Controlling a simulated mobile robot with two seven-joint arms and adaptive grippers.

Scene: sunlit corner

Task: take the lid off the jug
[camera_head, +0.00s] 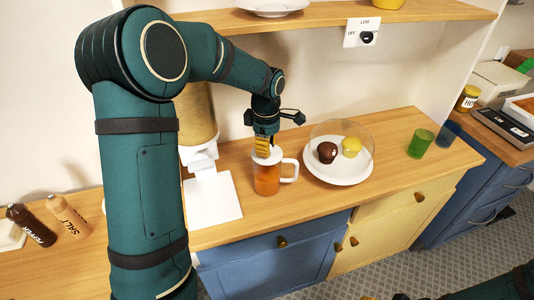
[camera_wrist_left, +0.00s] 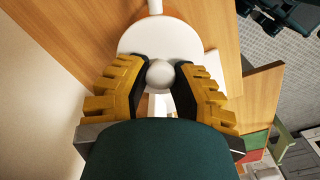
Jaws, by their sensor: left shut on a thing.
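The jug (camera_head: 266,180) is clear with amber liquid and a white handle, upright on the wooden counter. Its white lid (camera_wrist_left: 150,36) has a round knob (camera_wrist_left: 160,74). My left gripper (camera_head: 262,148) points down over the jug. It is shut on the knob, with one yellow-backed finger on each side of it in the left wrist view.
Right of the jug, a white plate (camera_head: 338,177) holds a brown and a yellow muffin under a clear dome. A green cup (camera_head: 420,144) stands farther right. A white dispenser (camera_head: 212,196) is close on the left. A shelf (camera_head: 330,16) runs above.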

